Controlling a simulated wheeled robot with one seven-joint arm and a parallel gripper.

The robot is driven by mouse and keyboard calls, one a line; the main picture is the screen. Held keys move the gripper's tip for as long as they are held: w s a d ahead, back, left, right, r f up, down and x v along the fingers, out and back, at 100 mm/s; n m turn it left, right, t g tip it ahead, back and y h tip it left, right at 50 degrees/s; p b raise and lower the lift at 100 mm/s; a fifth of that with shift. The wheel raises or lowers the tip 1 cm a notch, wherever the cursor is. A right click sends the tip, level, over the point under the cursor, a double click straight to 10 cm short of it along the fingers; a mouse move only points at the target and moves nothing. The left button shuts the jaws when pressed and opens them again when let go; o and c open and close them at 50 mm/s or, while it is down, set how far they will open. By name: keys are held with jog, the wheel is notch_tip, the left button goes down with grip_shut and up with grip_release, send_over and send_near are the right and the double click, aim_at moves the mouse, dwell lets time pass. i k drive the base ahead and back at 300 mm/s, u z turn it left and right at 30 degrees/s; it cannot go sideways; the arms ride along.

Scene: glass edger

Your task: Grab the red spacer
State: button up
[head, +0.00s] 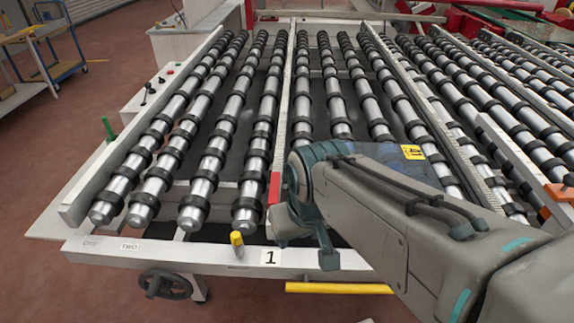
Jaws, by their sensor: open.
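The red spacer (274,188) is a small red upright piece on the roller table (180,243). It sits near the front end of the pale strip between two roller sections, just left of my arm's wrist. My gripper (306,243) is open over the table's front edge, beside the label "1", below and to the right of the red spacer. I see nothing between its fingers. Part of the red spacer may be hidden behind the wrist.
A handwheel (165,284) and a yellow bar (340,288) are below the rail. Rows of rollers (205,160) fill the table. An orange block (559,192) is at the right. Open floor lies left.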

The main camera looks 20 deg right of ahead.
aim_at(274, 187)
jog(key=z, duration=0.05)
jog(key=k, duration=0.5)
jog(key=u, duration=1.95)
jog(key=i, duration=0.9)
jog(key=z, duration=3.15)
jog(key=i, duration=0.5)
